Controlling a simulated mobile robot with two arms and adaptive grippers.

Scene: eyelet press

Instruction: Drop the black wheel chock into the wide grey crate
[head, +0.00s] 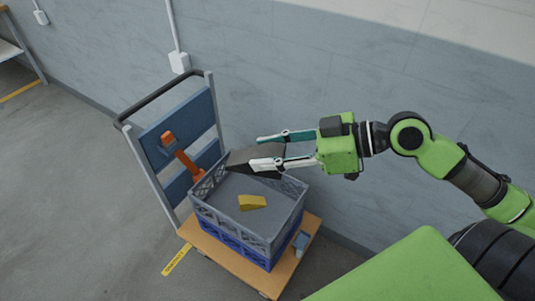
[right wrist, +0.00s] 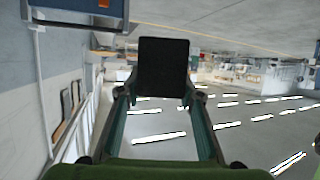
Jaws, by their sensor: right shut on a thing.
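The black wheel chock (head: 243,157) is a dark wedge held between the fingers of my right gripper (head: 262,151). The gripper is shut on it, above the back part of the wide grey crate (head: 236,222). In the right wrist view the chock (right wrist: 163,68) shows as a dark block between the two fingertips. The crate has lattice walls and an open top, and the chock hides part of its back rim. A yellow wedge (head: 252,202) lies inside on the crate's grey floor. My left gripper is not in view.
The crate sits on a blue crate (head: 232,243) on a wooden-decked cart (head: 213,259). The cart's handle frame (head: 146,170) rises at the left, with an orange tool (head: 184,160) beside the crate. A small blue-grey thing (head: 301,242) is on the deck. A wall stands behind.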

